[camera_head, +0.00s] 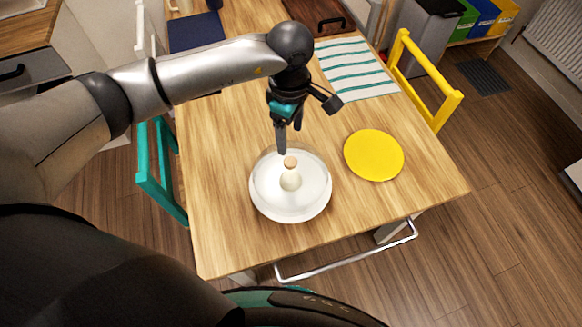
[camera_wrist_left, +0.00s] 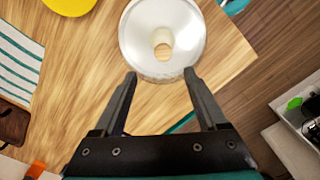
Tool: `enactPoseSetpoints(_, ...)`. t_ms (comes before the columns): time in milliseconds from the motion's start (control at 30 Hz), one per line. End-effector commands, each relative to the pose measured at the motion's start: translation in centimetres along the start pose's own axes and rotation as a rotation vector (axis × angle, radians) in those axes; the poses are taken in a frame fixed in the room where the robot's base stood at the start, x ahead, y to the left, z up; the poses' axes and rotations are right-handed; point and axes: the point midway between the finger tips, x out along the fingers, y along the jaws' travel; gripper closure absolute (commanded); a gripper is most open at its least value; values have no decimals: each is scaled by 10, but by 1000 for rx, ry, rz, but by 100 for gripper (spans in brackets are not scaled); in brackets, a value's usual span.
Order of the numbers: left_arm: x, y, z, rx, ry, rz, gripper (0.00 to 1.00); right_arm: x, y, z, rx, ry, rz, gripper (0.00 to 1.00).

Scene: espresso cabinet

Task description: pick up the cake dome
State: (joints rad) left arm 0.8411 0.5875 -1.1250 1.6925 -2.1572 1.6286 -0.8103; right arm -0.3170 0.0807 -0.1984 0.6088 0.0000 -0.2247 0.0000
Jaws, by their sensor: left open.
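The cake dome (camera_head: 268,177) is a clear cover with a light wooden knob (camera_head: 290,162), on a round white plate (camera_head: 291,217) on the wooden table. Something small and pale shows under the knob, too unclear to name. My left gripper (camera_head: 290,138) is above the far side of the dome, pointing down. In the left wrist view, my left gripper (camera_wrist_left: 161,75) has its two fingers apart with nothing between them, and the dome (camera_wrist_left: 142,40) with its knob (camera_wrist_left: 163,51) lies beyond the fingertips. My right gripper is not in view.
A yellow round plate (camera_head: 374,155) lies right of the dome. A striped cloth (camera_head: 357,68) lies further back. A yellow chair (camera_head: 428,85) is at the right and a teal chair (camera_head: 160,170) at the left. The table's near right part is clear.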

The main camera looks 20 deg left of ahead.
Motion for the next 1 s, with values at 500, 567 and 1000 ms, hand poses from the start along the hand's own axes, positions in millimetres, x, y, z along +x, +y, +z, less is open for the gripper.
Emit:
enactPoseSetpoints(500,60,-7,4,0,-2,-4,25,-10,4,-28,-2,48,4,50)
enactPoseSetpoints(567,70,-9,5,1,-3,-3,25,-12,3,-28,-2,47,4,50)
enactPoseSetpoints(1000,91,-7,4,1,-2,2,25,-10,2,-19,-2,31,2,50)
